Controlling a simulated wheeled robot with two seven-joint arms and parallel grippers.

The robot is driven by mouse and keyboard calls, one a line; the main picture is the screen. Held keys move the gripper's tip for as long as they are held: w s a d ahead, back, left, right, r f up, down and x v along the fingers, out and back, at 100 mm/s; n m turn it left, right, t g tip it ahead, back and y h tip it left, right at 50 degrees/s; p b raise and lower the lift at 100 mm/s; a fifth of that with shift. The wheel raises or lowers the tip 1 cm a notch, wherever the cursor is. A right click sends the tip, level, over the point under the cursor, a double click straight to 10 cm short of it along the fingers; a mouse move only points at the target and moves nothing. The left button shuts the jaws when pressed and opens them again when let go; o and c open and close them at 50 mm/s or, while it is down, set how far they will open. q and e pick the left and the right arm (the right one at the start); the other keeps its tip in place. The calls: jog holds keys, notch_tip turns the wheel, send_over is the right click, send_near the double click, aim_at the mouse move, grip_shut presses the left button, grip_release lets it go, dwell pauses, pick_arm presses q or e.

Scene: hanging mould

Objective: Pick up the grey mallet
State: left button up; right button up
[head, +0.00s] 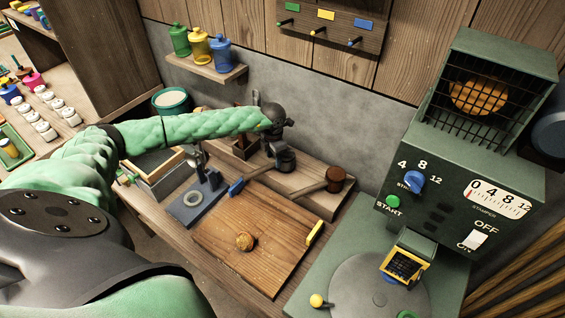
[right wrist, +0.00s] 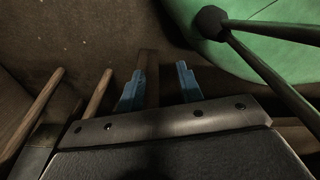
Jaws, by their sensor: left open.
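The grey mallet lies on the wooden ledge behind the work board; its dark grey head (head: 286,160) shows in the head view, and its handle runs down to the left. My left gripper (head: 272,151) hangs just above and beside it, at the end of the green arm. It is open; its fingertips are small and dark here, and I cannot tell whether they touch the mallet. My right gripper (right wrist: 160,85) shows in the right wrist view, its two blue fingertips apart, with a dark wooden bar behind the gap.
A brown mallet (head: 336,178) lies right of the grey one. The wooden board (head: 265,262) bears a round brown piece (head: 245,241). A small press (head: 196,200) stands to its left, and the green stamper (head: 460,190) to the right. Bottles (head: 200,47) stand on a wall shelf.

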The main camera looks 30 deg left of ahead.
aim_at(273, 163)
pick_arm(q)
jog(key=f, duration=0.2)
jog(key=f+b, duration=0.1)
jog(key=f, duration=0.1)
jog(key=shift+s+a, duration=0.1)
jog(key=shift+a, duration=0.1)
jog(key=shift+f, duration=0.3)
grip_shut()
pick_arm(e)
jog(key=shift+w+a+r, duration=0.1)
jog(key=shift+w+r, duration=0.05)
jog(key=shift+w, duration=0.7)
pick_arm(q)
jog(key=shift+r, duration=0.15)
